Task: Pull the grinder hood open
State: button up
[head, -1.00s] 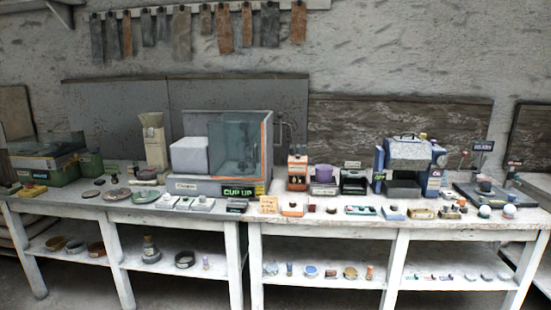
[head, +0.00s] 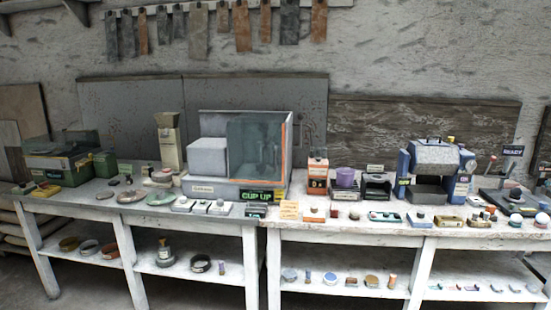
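A machine with a see-through, dark-tinted hood (head: 256,148) stands left of centre on the bench in the head view. It has a grey block at its left, an orange edge and a green "CUP UP" display (head: 262,195). The hood looks closed. A blue machine (head: 464,180) at the right has a rounded grey cover (head: 437,156) with a handle on top, and this cover also looks down. No readable label tells me which of the two is the grinder. My gripper is not in view.
A long pale bench (head: 300,231) with an open lower shelf runs across the view. Small parts, discs and labelled blocks line its front edge. Green boxes (head: 104,163) stand at the left, and a beige hopper (head: 169,141) beside the tinted hood. Grey floor shows at the lower left.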

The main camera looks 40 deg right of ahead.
aim_at(273, 119)
jog(key=z, duration=0.1)
jog(key=i, duration=1.3)
jog(key=u, duration=0.4)
